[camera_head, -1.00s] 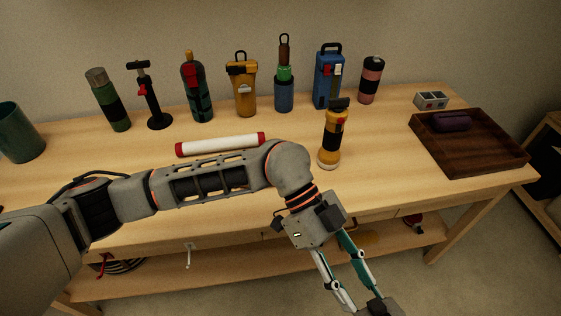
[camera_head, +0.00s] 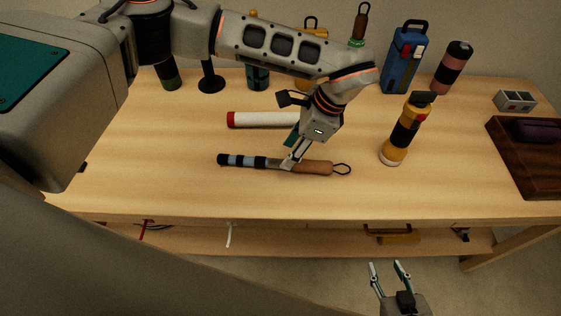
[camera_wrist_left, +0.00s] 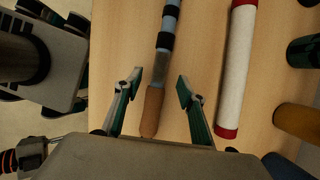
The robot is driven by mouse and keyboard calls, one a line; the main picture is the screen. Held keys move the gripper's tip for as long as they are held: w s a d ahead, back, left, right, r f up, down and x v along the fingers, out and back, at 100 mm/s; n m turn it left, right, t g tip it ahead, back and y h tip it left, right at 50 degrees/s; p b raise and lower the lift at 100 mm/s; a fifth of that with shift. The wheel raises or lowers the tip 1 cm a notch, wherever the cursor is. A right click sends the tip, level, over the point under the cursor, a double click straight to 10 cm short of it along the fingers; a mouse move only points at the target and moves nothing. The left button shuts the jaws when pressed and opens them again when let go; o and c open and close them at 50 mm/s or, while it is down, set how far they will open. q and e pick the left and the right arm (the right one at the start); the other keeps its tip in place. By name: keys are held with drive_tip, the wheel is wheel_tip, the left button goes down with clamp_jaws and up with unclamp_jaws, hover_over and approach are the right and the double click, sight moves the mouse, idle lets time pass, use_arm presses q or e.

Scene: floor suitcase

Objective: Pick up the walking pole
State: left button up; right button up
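The walking pole (camera_head: 316,167) lies collapsed on the table near its front, with a cork handle and dark loop to the right and blue-black sections to the left. My left gripper (camera_head: 290,160) is over the pole near the inner end of the handle. In the left wrist view my left gripper (camera_wrist_left: 158,84) is open, and the walking pole (camera_wrist_left: 164,65) runs between its fingertips with gaps on both sides. The loop is hidden there. My right gripper (camera_head: 388,265) is open and empty, low in front of the table.
A white tube with red ends (camera_head: 265,119) lies just behind the pole. Bottles, including a blue one (camera_head: 402,62), line the back. A dark tray (camera_head: 510,160) is at the far right. The table's front strip is clear.

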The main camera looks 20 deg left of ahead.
sight(281, 160)
use_arm(q)
drive_tip(key=x, duration=0.5)
drive_tip(key=shift+r, duration=0.1)
clamp_jaws()
drive_tip(key=shift+r, duration=0.15)
